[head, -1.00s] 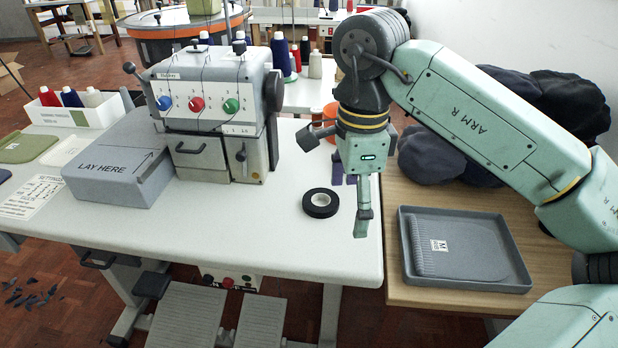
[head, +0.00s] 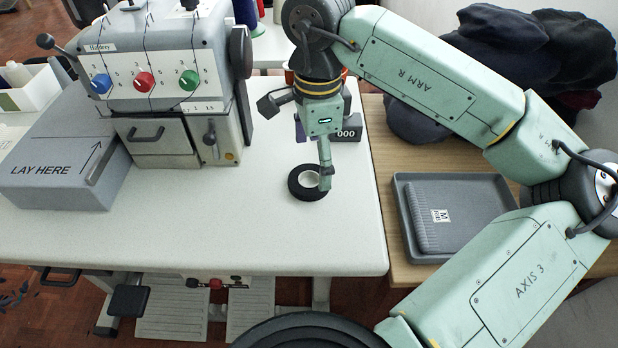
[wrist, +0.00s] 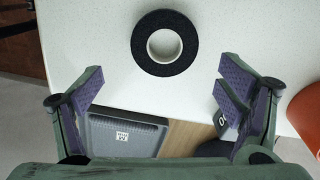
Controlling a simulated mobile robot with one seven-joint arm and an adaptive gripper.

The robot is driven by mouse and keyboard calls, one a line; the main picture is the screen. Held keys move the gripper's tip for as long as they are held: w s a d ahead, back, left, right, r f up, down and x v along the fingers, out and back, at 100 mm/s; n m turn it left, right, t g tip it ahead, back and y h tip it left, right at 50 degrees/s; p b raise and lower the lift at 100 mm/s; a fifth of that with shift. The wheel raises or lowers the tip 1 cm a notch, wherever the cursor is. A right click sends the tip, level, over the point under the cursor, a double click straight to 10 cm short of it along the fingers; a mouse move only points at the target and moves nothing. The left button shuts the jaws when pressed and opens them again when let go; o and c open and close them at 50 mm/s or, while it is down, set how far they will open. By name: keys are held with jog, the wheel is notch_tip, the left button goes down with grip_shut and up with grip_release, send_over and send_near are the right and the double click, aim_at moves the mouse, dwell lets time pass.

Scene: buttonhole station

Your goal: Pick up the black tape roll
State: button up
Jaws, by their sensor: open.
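The black tape roll (head: 307,183) lies flat on the white table, near its right edge, with a pale core in its middle. My gripper (head: 325,186) is just above it in the head view, over its right side, and hides part of the ring. In the wrist view the tape roll (wrist: 165,43) shows whole at the top middle, beyond the fingertips. My gripper (wrist: 160,82) is open there, with purple pads wide apart and nothing between them.
A sewing machine (head: 165,75) stands at the table's left, beside a grey block marked LAY HERE (head: 50,170). A dark block marked 000 (head: 347,133) stands behind my gripper. A grey tray (head: 480,246) lies on the wooden table at right. White tabletop left of the roll is clear.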

aim_at(313, 184)
jog(key=f, duration=0.3)
jog(key=f+p, duration=0.1)
jog(key=f, duration=0.1)
jog(key=shift+w+a, duration=0.25)
jog(key=shift+c, duration=0.3)
jog(key=c, duration=1)
jog(key=shift+c, duration=0.3)
